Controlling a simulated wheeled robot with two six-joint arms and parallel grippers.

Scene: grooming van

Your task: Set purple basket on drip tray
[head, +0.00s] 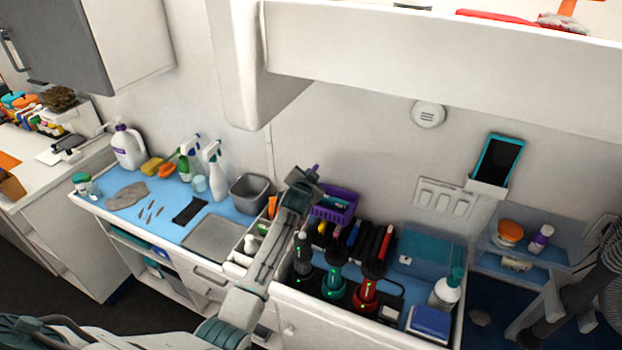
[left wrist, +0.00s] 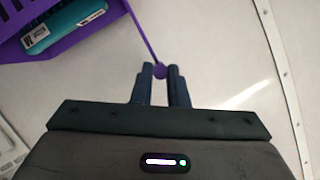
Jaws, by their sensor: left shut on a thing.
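The purple basket (head: 336,204) hangs tilted near the wall, above the back of the right-hand counter section. It holds a teal item with a white label. My left gripper (head: 312,173) is shut on the purple knob of the basket's handle. In the left wrist view the fingertips (left wrist: 160,72) pinch this knob, and part of the basket (left wrist: 72,42) shows at the upper left. A flat grey tray (head: 212,240), which looks like the drip tray, lies on the blue counter left of my left arm. Its visible surface is bare. My right gripper is out of view.
A grey bin (head: 249,194) stands behind the tray. Spray bottles (head: 212,168) and a black cloth (head: 189,210) are left of it. Below the basket, a compartment holds several upright tools, including a red-handled one (head: 367,290). A teal box (head: 425,255) stands to the right.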

